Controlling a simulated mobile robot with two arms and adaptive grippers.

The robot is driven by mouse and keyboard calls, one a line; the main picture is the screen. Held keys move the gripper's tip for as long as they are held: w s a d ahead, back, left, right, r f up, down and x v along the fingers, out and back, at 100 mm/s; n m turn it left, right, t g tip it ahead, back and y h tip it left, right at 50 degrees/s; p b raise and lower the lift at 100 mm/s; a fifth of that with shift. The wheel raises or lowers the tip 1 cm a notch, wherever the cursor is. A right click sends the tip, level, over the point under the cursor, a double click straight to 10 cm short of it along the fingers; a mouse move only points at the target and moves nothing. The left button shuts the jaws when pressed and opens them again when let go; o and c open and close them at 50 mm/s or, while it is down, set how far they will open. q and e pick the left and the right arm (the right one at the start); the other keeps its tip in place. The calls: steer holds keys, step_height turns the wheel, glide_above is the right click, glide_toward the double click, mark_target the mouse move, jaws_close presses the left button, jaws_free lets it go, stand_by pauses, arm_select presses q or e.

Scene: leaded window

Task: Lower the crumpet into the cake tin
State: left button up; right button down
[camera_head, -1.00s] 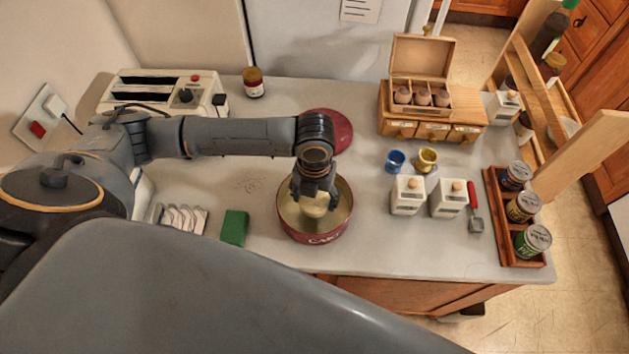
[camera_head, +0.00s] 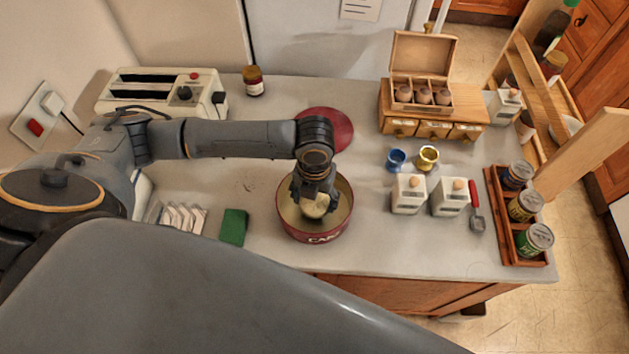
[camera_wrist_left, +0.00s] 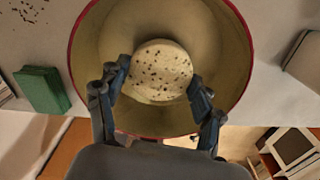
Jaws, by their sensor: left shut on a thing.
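The crumpet (camera_head: 315,207) is round, pale and dotted with brown holes. My left gripper (camera_head: 313,195) is shut on it, pointing down over the open cake tin (camera_head: 318,238). The tin is round and red outside, with a cream inside. In the left wrist view, the crumpet (camera_wrist_left: 158,71) lies between the two fingers of my left gripper (camera_wrist_left: 157,88), within the outline of the tin (camera_wrist_left: 232,60). I cannot tell whether the crumpet touches the tin's bottom. My right gripper is not in view.
A red round lid (camera_head: 338,125) lies behind the tin. A green block (camera_head: 233,227) stands left of it. Right are two white shakers (camera_head: 408,195), blue and yellow cups (camera_head: 396,160), and a wooden tray (camera_head: 502,235) of cans. The counter between tin and shakers is clear.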

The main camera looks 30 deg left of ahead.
mark_target(314, 202)
arm_select(q)
steer(key=shift+f+b, duration=0.65)
steer(key=shift+f, duration=0.65)
stand_by(0.4)
steer(key=o, duration=1.2)
steer(key=shift+r, duration=0.25)
step_height(314, 202, up, 12)
steer(key=shift+f, duration=0.2)
